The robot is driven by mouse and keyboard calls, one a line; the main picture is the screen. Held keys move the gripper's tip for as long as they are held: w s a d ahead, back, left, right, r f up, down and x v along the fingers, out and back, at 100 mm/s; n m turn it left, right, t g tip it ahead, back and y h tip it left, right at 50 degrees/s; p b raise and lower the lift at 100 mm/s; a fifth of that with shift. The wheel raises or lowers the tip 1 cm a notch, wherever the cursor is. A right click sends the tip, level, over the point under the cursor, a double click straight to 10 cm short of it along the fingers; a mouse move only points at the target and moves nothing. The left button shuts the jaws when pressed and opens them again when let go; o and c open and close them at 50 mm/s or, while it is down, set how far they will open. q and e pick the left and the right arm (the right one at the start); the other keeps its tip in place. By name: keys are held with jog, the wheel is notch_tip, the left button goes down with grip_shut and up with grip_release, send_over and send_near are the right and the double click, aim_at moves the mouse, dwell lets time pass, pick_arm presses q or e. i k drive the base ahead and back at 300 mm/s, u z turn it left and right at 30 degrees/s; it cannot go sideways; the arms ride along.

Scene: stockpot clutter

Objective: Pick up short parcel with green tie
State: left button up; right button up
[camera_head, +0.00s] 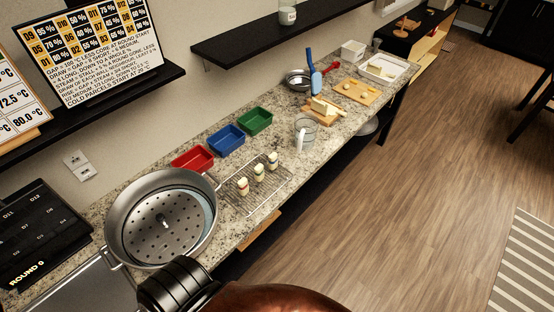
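Three small pale parcels stand on a wire rack on the counter: a near one (243,186), a middle one (258,172) and a far one (272,161). Each has a dark band or tie around it. The parcels are too small in the picture to tell which tie is green or which parcel is short. The wire rack (236,205) lies to the right of a large steel pot with a perforated insert (165,225). Part of my own arm shows at the bottom edge, but neither gripper's fingers are in view.
Red (192,160), blue (227,139) and green (255,121) trays line the wall behind the rack. A clear jug (304,132), a cutting board (322,116) and a steel bowl (298,80) stand farther along. A dark shelf (265,35) hangs above.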

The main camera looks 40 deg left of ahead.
aim_at(259, 175)
jog(key=i, duration=0.65)
jog(key=u, duration=2.45)
